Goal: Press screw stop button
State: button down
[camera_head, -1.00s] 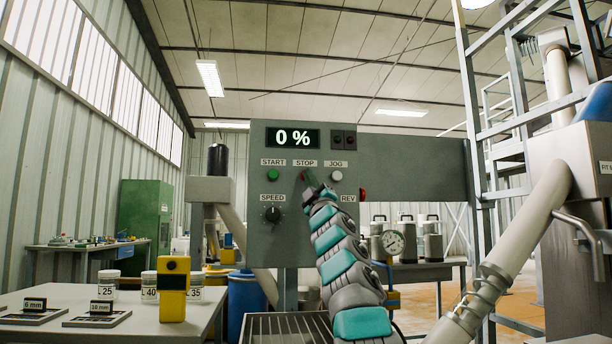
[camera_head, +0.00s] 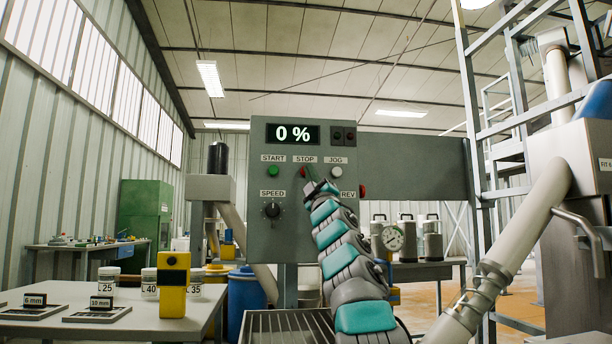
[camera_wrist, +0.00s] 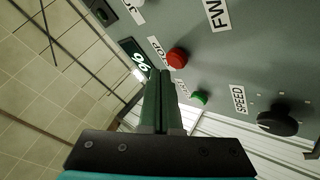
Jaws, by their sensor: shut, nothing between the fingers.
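My gripper (camera_head: 309,174) is shut and empty, pointing at the panel. In the wrist view its fingertips (camera_wrist: 166,73) appear just beside the red button; I cannot tell whether they touch it.
The green START button (camera_head: 272,172) is left of STOP and the white JOG button (camera_head: 336,172) is right. The SPEED knob (camera_head: 272,210) sits lower left. A table (camera_head: 120,325) stands at lower left.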

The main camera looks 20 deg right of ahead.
jog(key=s+b, duration=0.1)
jog(key=s, duration=0.1)
jog(key=s+a+b, duration=0.1)
jog(key=s+b, duration=0.1)
jog(key=shift+s+a, duration=0.15)
jog(key=shift+s, duration=0.25)
dwell(0.7)
jog(key=shift+h, duration=0.3)
